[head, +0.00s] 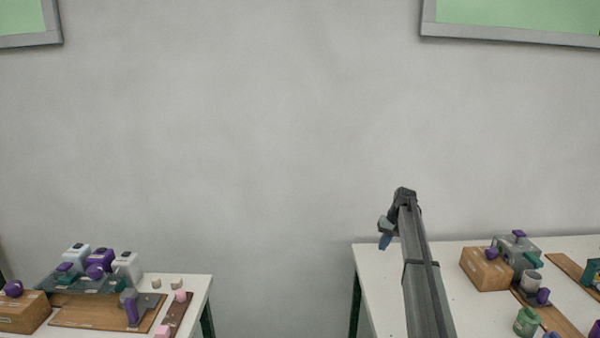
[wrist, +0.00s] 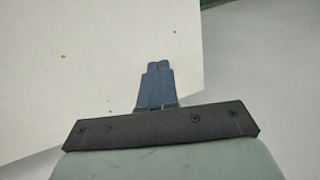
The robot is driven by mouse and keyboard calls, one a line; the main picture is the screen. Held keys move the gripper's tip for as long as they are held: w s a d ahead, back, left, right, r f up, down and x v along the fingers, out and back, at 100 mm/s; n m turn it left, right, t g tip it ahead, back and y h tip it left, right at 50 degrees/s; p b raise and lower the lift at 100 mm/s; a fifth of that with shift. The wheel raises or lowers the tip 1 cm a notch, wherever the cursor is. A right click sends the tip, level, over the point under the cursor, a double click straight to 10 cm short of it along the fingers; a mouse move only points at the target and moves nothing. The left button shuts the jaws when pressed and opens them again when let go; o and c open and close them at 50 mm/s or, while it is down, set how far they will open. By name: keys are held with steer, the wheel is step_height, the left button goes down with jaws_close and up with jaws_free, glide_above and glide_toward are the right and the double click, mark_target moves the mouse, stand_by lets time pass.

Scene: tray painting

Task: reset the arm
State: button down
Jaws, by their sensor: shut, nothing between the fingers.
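My gripper (head: 385,242) is at the far end of my arm, over the left edge of the right-hand white table (head: 383,290) in the head view. In the wrist view my gripper (wrist: 159,66) shows two blue fingers pressed together, with nothing between them. The fingers point over the bare white table top (wrist: 100,70) close to its edge. My gripper touches no object in either view.
A left table (head: 190,287) holds several bottles, boards and a box (head: 24,312). A gap separates the tables.

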steer(key=s+a+f+g, duration=0.1)
steer(key=s+a+f, duration=0.25)
steer(key=a, duration=0.35)
steer(key=s+a+f, duration=0.2)
steer(key=a+f, duration=0.3)
steer(key=a, duration=0.2)
steer(key=s+a+f+g, duration=0.1)
steer(key=s+a+f, duration=0.2)
steer(key=a+f, duration=0.3)
steer(key=s+a+f, duration=0.2)
steer(key=s+f, duration=0.4)
steer(key=s+d+f+g+h, duration=0.1)
steer(key=s+d+f, duration=0.1)
steer(key=s+f, duration=1)
steer(key=s+d+f+g, duration=0.2)
steer(key=s+f, duration=0.6)
steer(key=s, duration=0.7)
steer(key=s+d+f+g+h, duration=0.1)
steer(key=s+f, duration=0.1)
steer(key=s, duration=1.3)
steer(key=s+d+f+g+h, duration=0.1)
steer(key=s+d+f, duration=0.1)
steer(key=s, duration=1.4)
steer(key=shift+d+f+n, duration=0.3)
steer(key=shift+f+n, duration=0.1)
steer(key=shift+f, duration=0.1)
